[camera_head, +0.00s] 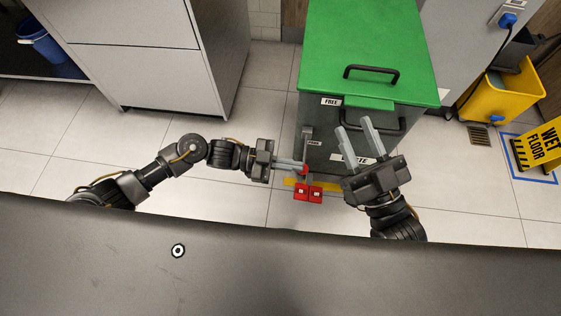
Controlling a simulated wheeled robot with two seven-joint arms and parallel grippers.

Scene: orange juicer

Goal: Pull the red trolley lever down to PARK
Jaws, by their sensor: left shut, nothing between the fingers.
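The trolley is a dark grey bin with a green lid (365,45), standing right of centre. On its left front side is a grey upright lever bracket (306,140), with a FREE label (330,101) above and a PARK label (314,142) lower down. A small red lever end (304,170) shows low by the bracket, partly hidden by my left gripper. My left gripper (301,166) is shut, its fingertips at this red part; I cannot tell whether they touch it. My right gripper (353,124) is open and empty, in front of the trolley's front face.
Two red blocks (308,193) sit at the trolley's foot beside a yellow strip. Black handles (371,74) are on the lid and front. A grey cabinet (150,50) stands left. A yellow bucket (505,95) and wet floor sign (541,146) stand right.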

